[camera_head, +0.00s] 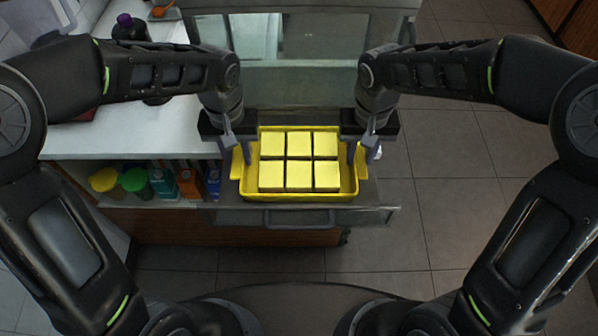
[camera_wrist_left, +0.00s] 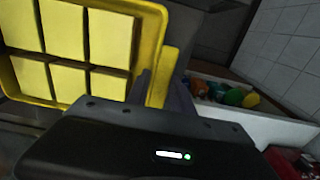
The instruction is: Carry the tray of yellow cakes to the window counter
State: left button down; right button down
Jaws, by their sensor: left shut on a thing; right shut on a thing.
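A yellow tray (camera_head: 300,198) holds several yellow cakes (camera_head: 299,160) in two rows. In the head view it sits level between my two grippers, in front of a glass-fronted cabinet. My left gripper (camera_head: 236,158) is shut on the tray's left handle, and my right gripper (camera_head: 362,158) is shut on its right handle. In the left wrist view the tray (camera_wrist_left: 152,45) and the cakes (camera_wrist_left: 62,30) fill the upper left, with the gripper at the tray's side. I cannot tell whether the tray's underside touches the surface beneath it.
A white counter (camera_head: 125,135) stands at the left, with a dark purple-capped bottle (camera_head: 130,30) on it. A shelf below holds several jars and cartons (camera_head: 165,182). A grey drawer-like edge with a handle (camera_head: 300,218) lies under the tray. Tiled floor (camera_head: 450,190) is clear at the right.

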dwell(0.4)
